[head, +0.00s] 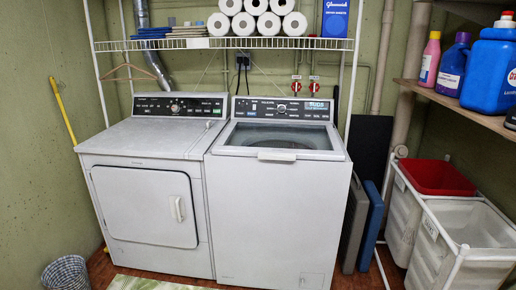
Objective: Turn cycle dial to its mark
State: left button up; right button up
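Two white machines stand side by side. The dryer (140,150) on the left has a black control panel with a round dial (175,108) near its middle. The washer (277,185) on the right has a panel with a smaller round dial (281,107), buttons and a small display (318,105). Either dial could be the cycle dial; the markings are too small to read, so I cannot tell where each pointer or mark is. Neither gripper is in the head view.
A wire shelf (225,43) with white rolls (244,24) hangs above the panels. A wooden shelf (465,110) with detergent bottles (491,65) and laundry hampers (450,240) stand at right. A wire basket (66,273) is at lower left. Both machine tops are clear.

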aim_at(282, 109)
jog(key=i+z, duration=0.15)
jog(key=i, duration=0.55)
jog(key=i+j+z, duration=0.15)
jog(key=i, duration=0.6)
jog(key=l+z, duration=0.25)
jog(key=i+l+z, duration=0.1)
jog(key=z, duration=0.15)
